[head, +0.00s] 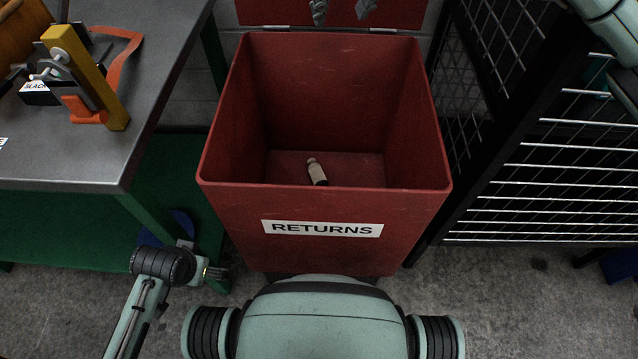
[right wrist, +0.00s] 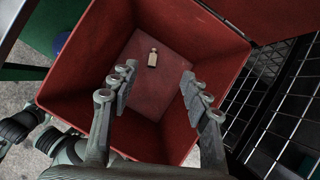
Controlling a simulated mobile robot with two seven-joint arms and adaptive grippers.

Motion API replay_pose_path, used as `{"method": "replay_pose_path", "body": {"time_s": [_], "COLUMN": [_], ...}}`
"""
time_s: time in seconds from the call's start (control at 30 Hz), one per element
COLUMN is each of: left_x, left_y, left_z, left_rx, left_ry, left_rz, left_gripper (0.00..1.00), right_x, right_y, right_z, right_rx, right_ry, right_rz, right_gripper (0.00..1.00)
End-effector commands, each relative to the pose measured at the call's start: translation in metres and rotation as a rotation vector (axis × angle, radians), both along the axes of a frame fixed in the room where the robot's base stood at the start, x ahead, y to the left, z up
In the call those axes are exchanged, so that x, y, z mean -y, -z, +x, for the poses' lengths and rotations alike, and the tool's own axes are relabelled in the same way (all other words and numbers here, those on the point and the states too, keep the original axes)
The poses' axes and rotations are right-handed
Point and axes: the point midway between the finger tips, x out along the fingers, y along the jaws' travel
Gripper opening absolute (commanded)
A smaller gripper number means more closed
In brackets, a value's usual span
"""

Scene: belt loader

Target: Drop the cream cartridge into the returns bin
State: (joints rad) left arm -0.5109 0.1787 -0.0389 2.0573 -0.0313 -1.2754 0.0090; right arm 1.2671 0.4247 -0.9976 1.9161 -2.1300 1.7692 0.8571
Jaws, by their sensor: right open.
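The cream cartridge (head: 317,171), pale with a dark end, lies on the floor of the red returns bin (head: 325,215). In the right wrist view the cartridge (right wrist: 152,58) lies on the bin floor, beyond my fingers and apart from them. My right gripper (head: 342,9) shows only by its fingertips at the top edge of the head view, in front of the red lid. In the right wrist view my right gripper (right wrist: 163,95) is open and empty over the bin (right wrist: 85,75).
A grey-topped bench (head: 110,165) stands at the left with a yellow block (head: 85,75), an orange strap (head: 122,60) and small parts on it. A black wire-mesh cage (head: 545,170) stands close on the right. Bare concrete floor shows in front of the cage.

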Motion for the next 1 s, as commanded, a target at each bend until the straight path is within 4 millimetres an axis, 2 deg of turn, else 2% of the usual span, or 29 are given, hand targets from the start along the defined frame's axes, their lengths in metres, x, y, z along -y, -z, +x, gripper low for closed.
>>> {"method": "replay_pose_path", "body": {"time_s": [0.1,0.33,1.0], "left_x": [0.000,0.000,0.000], "left_y": [0.000,0.000,0.000], "left_z": [0.000,0.000,0.000], "left_rx": [0.000,0.000,0.001], "left_ry": [0.000,-0.001,-0.001], "left_rz": [0.000,0.000,0.000], "left_gripper": [0.76,0.76,0.76], "right_x": [0.005,0.010,0.011], "right_y": [-0.023,-0.049,-0.053], "right_z": [-0.011,-0.024,-0.027], "right_rx": [0.004,0.001,-0.001], "right_ry": [0.000,0.000,0.000], "right_rz": [0.000,0.000,-0.001], "right_gripper": [0.47,0.47,0.47]}}
